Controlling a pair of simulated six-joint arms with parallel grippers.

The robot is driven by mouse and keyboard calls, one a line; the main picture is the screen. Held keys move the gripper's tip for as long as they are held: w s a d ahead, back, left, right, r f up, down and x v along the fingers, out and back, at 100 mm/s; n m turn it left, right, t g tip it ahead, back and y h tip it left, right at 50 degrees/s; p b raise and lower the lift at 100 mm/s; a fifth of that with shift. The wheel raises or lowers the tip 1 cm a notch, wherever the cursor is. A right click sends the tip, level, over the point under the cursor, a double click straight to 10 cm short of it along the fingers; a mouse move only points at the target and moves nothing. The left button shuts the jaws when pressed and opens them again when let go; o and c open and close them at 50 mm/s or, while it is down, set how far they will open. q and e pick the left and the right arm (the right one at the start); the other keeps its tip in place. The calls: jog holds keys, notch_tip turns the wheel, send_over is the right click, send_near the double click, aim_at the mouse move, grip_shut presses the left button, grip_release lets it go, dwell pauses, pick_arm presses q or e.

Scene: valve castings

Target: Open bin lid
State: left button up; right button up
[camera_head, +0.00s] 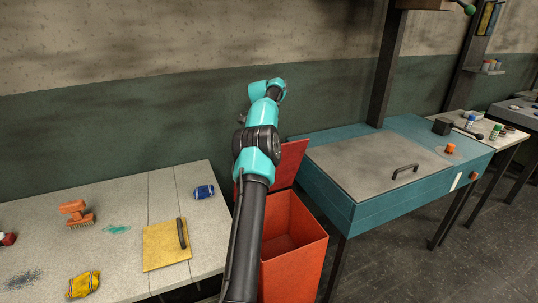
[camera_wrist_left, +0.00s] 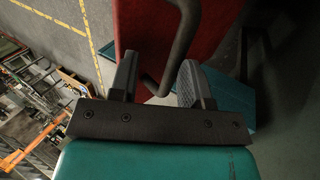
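The red bin (camera_head: 293,235) stands between the two benches, its top uncovered and its inside visible. Its red lid (camera_head: 290,163) is raised steeply at the back, partly hidden by my left arm. In the left wrist view the red lid (camera_wrist_left: 207,28) fills the upper middle, with a dark bent handle (camera_wrist_left: 183,38) on it. My left gripper (camera_wrist_left: 160,82) has its fingers apart, with the handle's lower bend between them; a gap shows, and I cannot tell whether either finger touches it. In the head view this gripper is hidden behind its arm. My right gripper is not in view.
A pale bench (camera_head: 120,250) at left holds a yellow plate with a handle, a brush, a blue part and a yellow part. A teal bench (camera_head: 345,215) with a grey handled cover stands close right of the bin. The wall (camera_head: 120,120) is behind.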

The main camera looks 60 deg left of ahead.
pick_arm(q)
jog(key=s+d, duration=0.3)
jog(key=d, duration=0.3)
jog(key=s+d+r, duration=0.1)
jog(key=s+d, duration=0.3)
jog(key=d, duration=0.3)
jog(key=shift+s+d+r, duration=0.15)
jog(key=shift+d+r, duration=0.1)
jog(key=shift+d, duration=0.05)
dwell(0.3)
jog(key=shift+c, duration=0.2)
